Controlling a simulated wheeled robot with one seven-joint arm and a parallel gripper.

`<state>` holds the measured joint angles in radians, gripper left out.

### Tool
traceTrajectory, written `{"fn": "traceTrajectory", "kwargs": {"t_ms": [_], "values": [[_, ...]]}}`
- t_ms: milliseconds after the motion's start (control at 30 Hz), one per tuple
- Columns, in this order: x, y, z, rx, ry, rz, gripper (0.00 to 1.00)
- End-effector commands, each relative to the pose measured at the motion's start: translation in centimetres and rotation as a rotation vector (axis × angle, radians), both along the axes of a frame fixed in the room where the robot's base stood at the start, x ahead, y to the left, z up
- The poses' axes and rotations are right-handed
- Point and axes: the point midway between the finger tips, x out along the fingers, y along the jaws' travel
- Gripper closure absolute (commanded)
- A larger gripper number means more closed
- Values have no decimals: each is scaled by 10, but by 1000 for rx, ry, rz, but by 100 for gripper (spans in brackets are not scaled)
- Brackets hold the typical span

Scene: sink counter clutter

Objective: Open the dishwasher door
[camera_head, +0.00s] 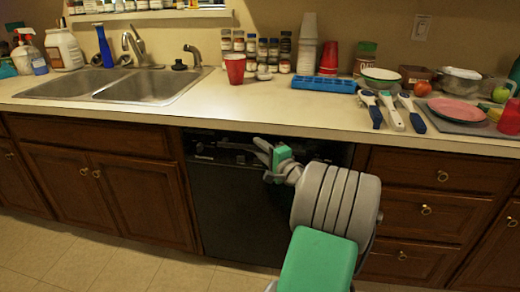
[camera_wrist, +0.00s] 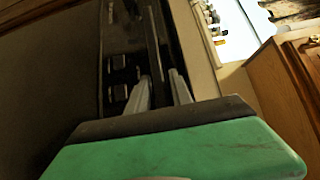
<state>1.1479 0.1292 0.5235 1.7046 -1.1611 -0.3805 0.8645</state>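The dishwasher (camera_head: 232,215) is a black front set under the counter between wooden cabinets. Its door looks upright and shut in the head view. Its upper strip with controls (camera_head: 212,146) lies just below the counter edge. In the wrist view, the two grey fingers (camera_wrist: 158,88) stand apart with a gap and point at the dark strip with buttons (camera_wrist: 118,70). I cannot tell whether the fingertips touch the door.
The counter edge (camera_head: 330,142) overhangs just above my gripper. Wooden drawers (camera_head: 428,210) stand to the right and wooden cabinets (camera_head: 130,190) to the left. The tiled floor (camera_head: 130,268) in front is clear at the left.

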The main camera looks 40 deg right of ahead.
Motion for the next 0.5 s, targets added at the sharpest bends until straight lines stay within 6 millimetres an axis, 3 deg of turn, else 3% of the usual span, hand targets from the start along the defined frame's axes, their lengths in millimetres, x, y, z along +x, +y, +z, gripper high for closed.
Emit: {"fn": "traceTrajectory", "kwargs": {"t_ms": [300, 500], "values": [[0, 0, 0, 0, 0, 0, 100], [0, 0, 0, 0, 1, 0, 100]]}}
